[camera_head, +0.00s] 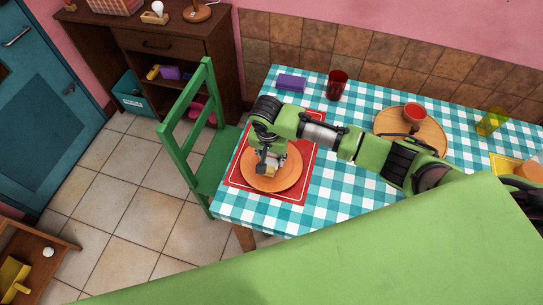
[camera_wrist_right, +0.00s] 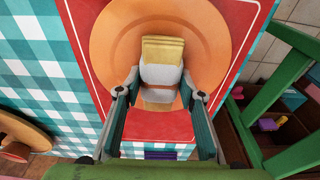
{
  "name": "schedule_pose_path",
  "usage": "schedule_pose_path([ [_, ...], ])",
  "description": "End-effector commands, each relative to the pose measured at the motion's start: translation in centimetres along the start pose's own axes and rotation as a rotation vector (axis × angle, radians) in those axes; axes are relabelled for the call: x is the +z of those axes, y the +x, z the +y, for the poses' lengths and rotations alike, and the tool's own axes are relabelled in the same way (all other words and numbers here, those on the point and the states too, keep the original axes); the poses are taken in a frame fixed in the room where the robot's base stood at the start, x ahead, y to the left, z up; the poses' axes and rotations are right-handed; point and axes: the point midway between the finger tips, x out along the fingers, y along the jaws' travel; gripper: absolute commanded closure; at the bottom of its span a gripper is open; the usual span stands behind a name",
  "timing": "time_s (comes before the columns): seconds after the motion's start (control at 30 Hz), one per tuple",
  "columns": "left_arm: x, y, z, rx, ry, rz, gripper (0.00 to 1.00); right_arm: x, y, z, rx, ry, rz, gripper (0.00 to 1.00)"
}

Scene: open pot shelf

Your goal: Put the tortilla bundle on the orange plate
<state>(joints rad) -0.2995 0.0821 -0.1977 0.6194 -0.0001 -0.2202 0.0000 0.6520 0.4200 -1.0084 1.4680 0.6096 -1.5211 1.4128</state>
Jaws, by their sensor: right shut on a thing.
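The orange plate (camera_head: 288,177) lies on a red placemat at the table's left end. It also fills the upper middle of the right wrist view (camera_wrist_right: 112,42). The tortilla bundle (camera_wrist_right: 163,50) is tan with a white wrap around its middle. My right gripper (camera_head: 267,161) points down over the plate and is shut on the bundle, one finger at each side in the right wrist view (camera_wrist_right: 160,85). The bundle is over the plate; I cannot tell whether it touches it. In the head view the gripper hides most of the bundle. My left gripper is not in view.
A red placemat (camera_head: 314,149) lies under the plate. A dark red glass (camera_head: 337,86) and a purple block (camera_head: 291,83) stand behind. A green chair (camera_head: 190,125) is at the left.

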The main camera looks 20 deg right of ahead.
Motion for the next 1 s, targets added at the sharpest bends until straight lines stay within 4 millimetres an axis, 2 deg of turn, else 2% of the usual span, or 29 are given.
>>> schedule_pose_path([
  [0.17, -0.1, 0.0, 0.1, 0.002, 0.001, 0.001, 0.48, 0.0, 0.1, 0.0, 0.000, 0.000, 0.000, 0.91],
  [0.2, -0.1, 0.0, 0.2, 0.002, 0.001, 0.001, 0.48, 0.1, 0.3, 0.0, 0.001, 0.000, 0.000, 0.62],
  [0.27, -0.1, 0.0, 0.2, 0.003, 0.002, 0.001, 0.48, 0.0, 0.2, 0.0, 0.001, 0.000, 0.000, 0.48],
  [0.67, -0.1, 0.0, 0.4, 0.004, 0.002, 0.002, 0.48, -0.1, -0.2, 0.0, -0.001, 0.000, 0.001, 0.48],
  [0.77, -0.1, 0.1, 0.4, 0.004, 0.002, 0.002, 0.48, 0.0, -1.2, -0.1, -0.003, 0.000, 0.000, 0.48],
  [1.0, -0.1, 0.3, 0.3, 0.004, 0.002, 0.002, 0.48, -0.1, -6.2, -0.1, -0.004, -0.001, 0.003, 0.48],
])
